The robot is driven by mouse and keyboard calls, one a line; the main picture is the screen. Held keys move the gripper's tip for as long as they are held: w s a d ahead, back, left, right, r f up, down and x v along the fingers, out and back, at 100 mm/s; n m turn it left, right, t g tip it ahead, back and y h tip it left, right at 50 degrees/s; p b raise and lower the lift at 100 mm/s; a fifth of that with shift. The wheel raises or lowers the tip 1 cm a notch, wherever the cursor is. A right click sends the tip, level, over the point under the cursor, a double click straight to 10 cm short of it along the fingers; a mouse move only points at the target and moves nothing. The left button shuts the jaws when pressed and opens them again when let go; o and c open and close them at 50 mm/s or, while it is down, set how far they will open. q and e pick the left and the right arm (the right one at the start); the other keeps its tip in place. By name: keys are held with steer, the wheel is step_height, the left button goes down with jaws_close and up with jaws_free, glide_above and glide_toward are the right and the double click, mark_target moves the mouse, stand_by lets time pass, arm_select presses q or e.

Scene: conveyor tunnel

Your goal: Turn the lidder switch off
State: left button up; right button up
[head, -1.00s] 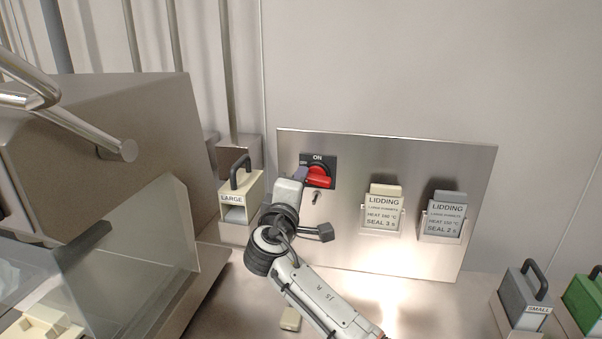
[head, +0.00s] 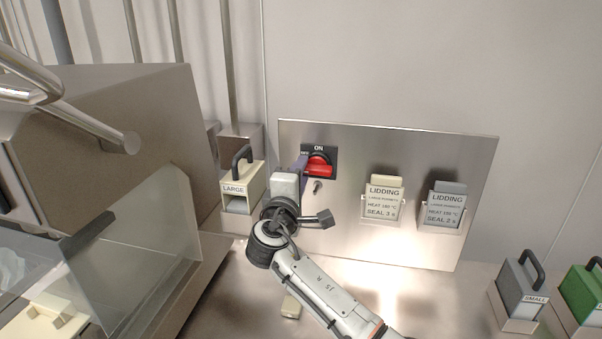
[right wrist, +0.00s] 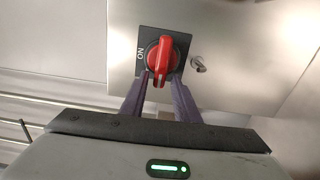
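The lidder switch is a red rotary handle (head: 318,165) on a dark plate marked ON at the top, fixed to a steel panel. In the right wrist view the red handle (right wrist: 160,58) lies lengthwise toward my gripper, with the ON mark off to its left side. My right gripper (head: 303,168) is at the plate's left edge in the head view. In the right wrist view its two dark fingers (right wrist: 160,88) stand apart, one on each side of the handle's near end; I see no clear grip. My left gripper is not in view.
The steel panel (head: 420,250) also carries a small key-like knob (head: 317,187) below the switch and two LIDDING tags (head: 382,203). A LARGE block (head: 236,190) stands close left of my right gripper. A steel machine (head: 110,130) fills the left. SMALL (head: 522,285) and green blocks (head: 585,292) stand right.

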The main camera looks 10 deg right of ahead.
stand_by(0.3)
steer(key=b+v, duration=0.1)
steer(key=v, duration=0.9)
steer(key=shift+s, duration=0.15)
